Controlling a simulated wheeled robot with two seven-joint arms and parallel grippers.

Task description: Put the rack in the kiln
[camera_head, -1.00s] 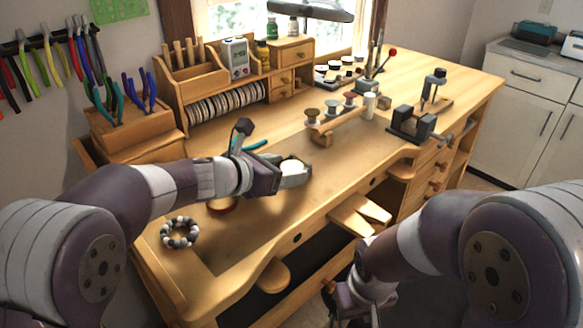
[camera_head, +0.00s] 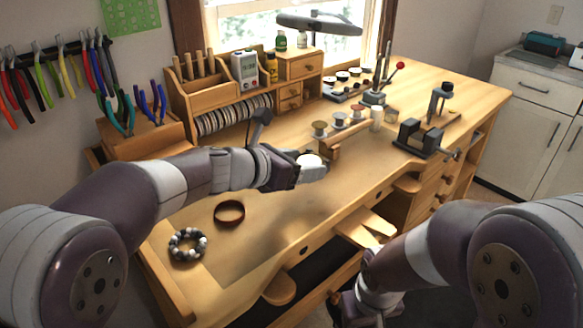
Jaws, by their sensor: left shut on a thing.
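My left gripper (camera_head: 308,170) is over the middle of the workbench, shut on a small white round thing (camera_head: 309,159); its fingers hide much of it. Just to its right is a wooden rack (camera_head: 343,140) bearing several spools, standing on the bench. I cannot tell whether the gripper touches this rack, or whether this is the rack of the task. No kiln can be made out. My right gripper (camera_head: 362,303) is low in front of the bench, at the bottom of the view; its fingers are too unclear to read.
A dark red-brown ring (camera_head: 229,212) and a beaded bracelet (camera_head: 188,244) lie on the bench's left front. A black vise (camera_head: 421,138) stands to the right. Wooden tool organisers (camera_head: 215,100) line the back. A white cabinet (camera_head: 537,95) stands far right.

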